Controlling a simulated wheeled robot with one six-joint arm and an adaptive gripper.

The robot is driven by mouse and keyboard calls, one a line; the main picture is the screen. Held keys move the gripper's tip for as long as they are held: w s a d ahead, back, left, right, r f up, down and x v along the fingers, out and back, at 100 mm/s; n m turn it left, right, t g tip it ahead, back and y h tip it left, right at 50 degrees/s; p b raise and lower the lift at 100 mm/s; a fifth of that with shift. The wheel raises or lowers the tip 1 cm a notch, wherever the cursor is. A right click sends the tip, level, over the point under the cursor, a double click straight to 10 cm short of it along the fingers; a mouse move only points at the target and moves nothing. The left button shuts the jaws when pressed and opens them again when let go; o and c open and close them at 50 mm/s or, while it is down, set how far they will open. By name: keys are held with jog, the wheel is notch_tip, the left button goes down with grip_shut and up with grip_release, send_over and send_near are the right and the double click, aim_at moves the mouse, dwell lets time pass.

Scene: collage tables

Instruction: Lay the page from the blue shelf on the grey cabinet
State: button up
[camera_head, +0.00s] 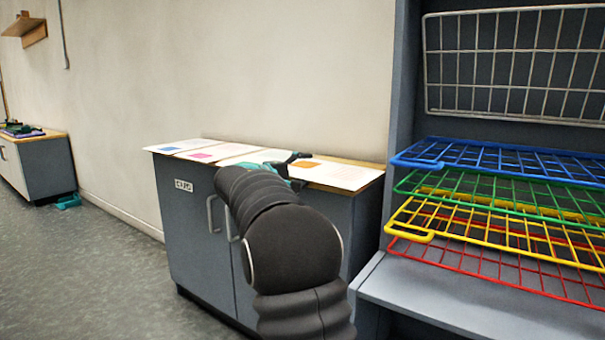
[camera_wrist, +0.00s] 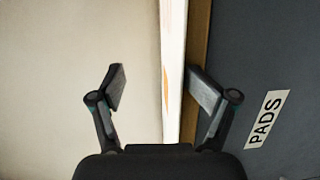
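The grey cabinet (camera_head: 190,225) has a wooden top with several white pages on it. One page carries a blue patch (camera_head: 168,149), one a pink patch (camera_head: 206,155), and the right one an orange patch (camera_head: 340,175). Another page (camera_head: 258,158) is partly hidden by my arm. My gripper (camera_head: 297,163) is at the cabinet top, by the orange-patch page. In the wrist view my gripper (camera_wrist: 160,85) has its fingers wide apart with nothing pinched; the page surface (camera_wrist: 172,60) shows as a thin strip between them. The blue wire shelf (camera_head: 490,158) looks empty.
Green (camera_head: 420,182), yellow (camera_head: 400,215) and red wire shelves (camera_head: 475,264) sit below the blue one, in a grey rack right of the cabinet. A wall (camera_head: 240,70) stands behind the cabinet. Another cabinet (camera_head: 45,165) stands far left; the floor between is mostly clear.

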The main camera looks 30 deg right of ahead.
jog(key=shift+f+b, duration=0.75)
jog(key=shift+f, duration=0.2)
jog(key=s+a+b, duration=0.2)
jog(key=s+a, duration=0.1)
jog(key=a, duration=0.5)
jog(key=shift+s+a+b, duration=0.15)
jog(key=shift+s+b, duration=0.1)
jog(key=shift+b, duration=0.05)
jog(key=a+r+p, duration=0.2)
jog(key=r, duration=0.1)
jog(key=s+r, duration=0.1)
jog(key=r, duration=0.1)
jog(key=shift+a+p, duration=0.4)
jog(key=shift+s, duration=0.15)
